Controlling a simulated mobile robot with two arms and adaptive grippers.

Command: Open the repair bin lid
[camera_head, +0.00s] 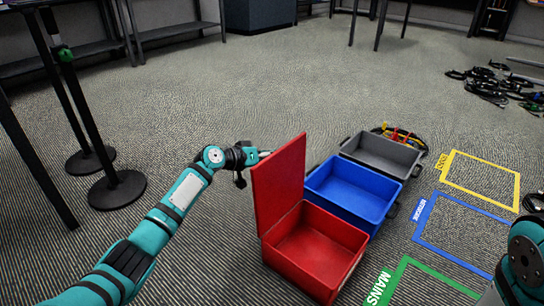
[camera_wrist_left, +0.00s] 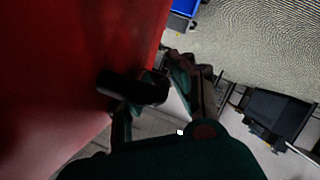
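The red bin (camera_head: 312,258) stands on the carpet in the head view. Its red lid (camera_head: 278,185) is up, standing roughly upright along the bin's left side, and the empty-looking inside shows. My left gripper (camera_head: 264,154) is at the lid's outer left face near the top, partly hidden by it. In the left wrist view the lid (camera_wrist_left: 60,70) fills the left side. A dark cylindrical part (camera_wrist_left: 132,87), perhaps a handle, lies by my gripper's fingers (camera_wrist_left: 155,100); whether they grip it is unclear. My right arm shows at the lower right; its gripper is out of view.
A blue bin (camera_head: 352,190) and a grey bin (camera_head: 382,155) stand open behind the red one. Yellow, blue and green floor outlines (camera_head: 480,180) lie to the right. Cables (camera_head: 495,85) lie far right. Black posts with round bases (camera_head: 117,188) stand left.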

